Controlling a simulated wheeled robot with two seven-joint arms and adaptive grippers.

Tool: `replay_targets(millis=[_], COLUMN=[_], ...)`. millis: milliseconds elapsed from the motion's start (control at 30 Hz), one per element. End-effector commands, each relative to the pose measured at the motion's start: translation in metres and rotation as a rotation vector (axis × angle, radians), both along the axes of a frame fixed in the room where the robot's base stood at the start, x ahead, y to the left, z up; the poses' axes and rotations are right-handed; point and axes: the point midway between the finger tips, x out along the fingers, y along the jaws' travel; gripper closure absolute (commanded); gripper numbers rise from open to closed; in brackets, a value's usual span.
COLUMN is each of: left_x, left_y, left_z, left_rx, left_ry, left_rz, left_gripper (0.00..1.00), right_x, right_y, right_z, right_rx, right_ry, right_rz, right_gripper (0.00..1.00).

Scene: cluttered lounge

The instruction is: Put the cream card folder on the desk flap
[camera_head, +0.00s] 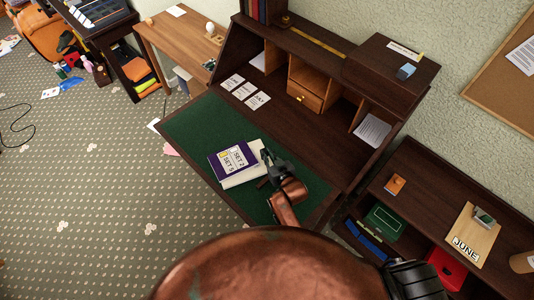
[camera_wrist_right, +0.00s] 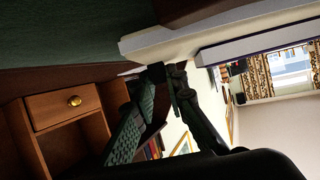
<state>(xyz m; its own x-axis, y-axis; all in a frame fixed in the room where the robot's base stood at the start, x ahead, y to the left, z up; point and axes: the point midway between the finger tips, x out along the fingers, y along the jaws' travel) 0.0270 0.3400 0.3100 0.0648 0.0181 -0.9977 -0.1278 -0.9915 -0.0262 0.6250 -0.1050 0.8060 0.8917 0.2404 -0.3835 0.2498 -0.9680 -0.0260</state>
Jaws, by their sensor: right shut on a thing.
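The cream card folder (camera_head: 246,178) is over the green-topped desk flap (camera_head: 191,125), with a purple item (camera_head: 218,166) labelled "SET 2" and "SET 5" on top of it. My right gripper (camera_head: 266,157) is at the folder's right end, shut on it. In the right wrist view, the fingers (camera_wrist_right: 163,72) meet the pale folder (camera_wrist_right: 150,40), with a purple edge beside it. The green of the flap (camera_wrist_right: 60,30) fills that view's upper left. I cannot tell whether the folder touches the flap. My left gripper is not in view.
White cards (camera_head: 244,91) lie behind the flap, before the pigeonholes and small drawer (camera_head: 304,97). The flap's left part is bare.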

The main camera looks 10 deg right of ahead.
Motion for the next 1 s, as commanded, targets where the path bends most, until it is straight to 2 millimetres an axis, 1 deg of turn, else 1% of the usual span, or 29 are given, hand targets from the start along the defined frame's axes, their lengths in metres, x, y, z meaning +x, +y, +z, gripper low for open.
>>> replay_targets(millis=[300,333,633,867,1000], left_x=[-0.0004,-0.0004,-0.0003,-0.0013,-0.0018], left_y=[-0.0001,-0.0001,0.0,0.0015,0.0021], left_z=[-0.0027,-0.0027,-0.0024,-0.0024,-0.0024], left_rx=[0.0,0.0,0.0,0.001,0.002], left_ry=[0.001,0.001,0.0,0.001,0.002], left_rz=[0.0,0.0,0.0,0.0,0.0], left_gripper=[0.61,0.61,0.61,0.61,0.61], right_x=[0.0007,0.0008,0.0003,-0.0009,-0.0072], right_y=[0.0006,0.0006,0.0002,-0.0007,-0.0028], right_z=[-0.0041,-0.0042,-0.0051,-0.0079,-0.005], right_rx=[0.003,0.003,0.001,-0.002,-0.002], right_ry=[-0.004,-0.004,-0.002,0.004,0.003], right_rz=[0.0,0.0,0.0,0.0,0.0], right_gripper=[1.0,0.87,0.67,0.67,0.67])
